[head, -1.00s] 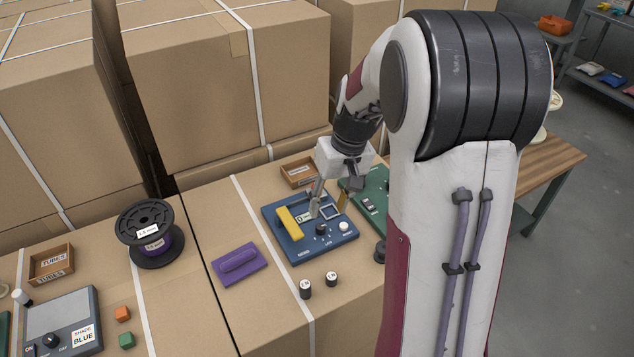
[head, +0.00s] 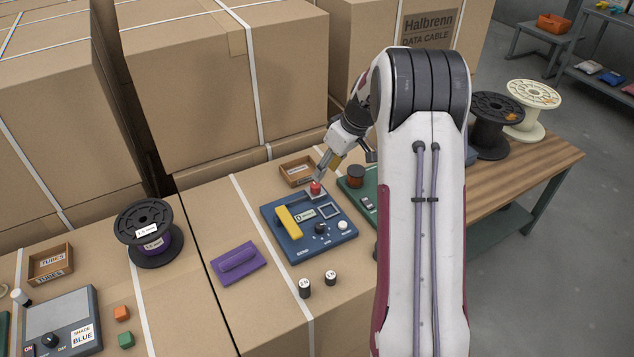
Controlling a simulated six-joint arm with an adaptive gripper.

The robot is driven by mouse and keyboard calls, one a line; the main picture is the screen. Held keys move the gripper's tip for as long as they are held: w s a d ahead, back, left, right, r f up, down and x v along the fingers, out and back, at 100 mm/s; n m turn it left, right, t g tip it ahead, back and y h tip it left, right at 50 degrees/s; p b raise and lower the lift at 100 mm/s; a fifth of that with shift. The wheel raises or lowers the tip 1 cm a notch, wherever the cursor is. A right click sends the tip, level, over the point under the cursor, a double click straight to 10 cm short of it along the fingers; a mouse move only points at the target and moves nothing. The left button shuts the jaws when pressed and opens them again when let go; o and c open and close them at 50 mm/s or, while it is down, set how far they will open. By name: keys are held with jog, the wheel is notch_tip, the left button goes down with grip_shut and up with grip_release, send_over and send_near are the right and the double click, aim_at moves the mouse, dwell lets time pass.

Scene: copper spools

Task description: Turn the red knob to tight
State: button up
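The red knob (head: 316,188) stands on a small plate at the far corner of the blue panel (head: 288,246). The panel also carries a yellow handle (head: 288,221), a black dial (head: 320,228) and a white button (head: 342,225). My gripper (head: 322,172) points down and left, with its fingertips just behind and above the red knob. I cannot tell whether they touch it. The fingers are small and overlap in this view, so their opening is unclear. The markings around the knob are too small to read.
A green panel (head: 352,194) with a brown spool (head: 356,177) lies to the right, partly behind my arm. An open tray (head: 297,173) sits behind the blue panel.

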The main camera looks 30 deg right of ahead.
aim_at(316, 184)
jog(key=shift+w+r+n, duration=0.1)
jog(key=shift+w+n, duration=0.05)
jog(key=shift+n, duration=0.65)
jog(key=shift+x, duration=3.9)
grip_shut()
